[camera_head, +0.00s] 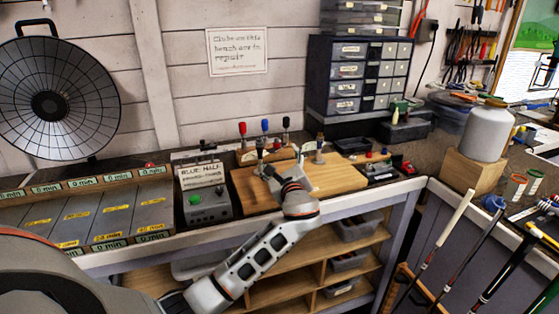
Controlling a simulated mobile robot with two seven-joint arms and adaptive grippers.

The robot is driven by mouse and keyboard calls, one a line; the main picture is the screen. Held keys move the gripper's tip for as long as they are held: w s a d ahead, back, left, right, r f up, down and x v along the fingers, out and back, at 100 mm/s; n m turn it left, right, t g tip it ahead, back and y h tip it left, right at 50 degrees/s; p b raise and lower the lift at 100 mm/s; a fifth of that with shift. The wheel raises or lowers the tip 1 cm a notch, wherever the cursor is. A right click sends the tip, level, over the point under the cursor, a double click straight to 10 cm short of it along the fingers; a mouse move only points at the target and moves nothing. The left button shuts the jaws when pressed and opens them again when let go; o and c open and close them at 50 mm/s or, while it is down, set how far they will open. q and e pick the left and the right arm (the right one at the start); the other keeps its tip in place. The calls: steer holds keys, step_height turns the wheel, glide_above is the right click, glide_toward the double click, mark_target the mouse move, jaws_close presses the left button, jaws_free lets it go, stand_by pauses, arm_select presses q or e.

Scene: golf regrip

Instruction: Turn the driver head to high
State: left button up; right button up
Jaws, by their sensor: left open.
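My left gripper (274,174) is open above the wooden board (325,178) on the bench, its arm reaching in from the lower left. Its fingers are small in the picture, and no object shows between them. I cannot pick out the driver head for certain; it may be hidden by the gripper or among the golf clubs (450,222) at the right. No high marking is readable. My right gripper is not in view.
Red, blue and black handled tools (265,127) stand behind the gripper. A grey box (204,193) with a green button is left of the board. Drawers (362,75) stand behind, and a white canister (487,131) sits at right. The board's right part is mostly clear.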

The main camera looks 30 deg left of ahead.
arm_select(q)
steer(key=v, duration=1.2)
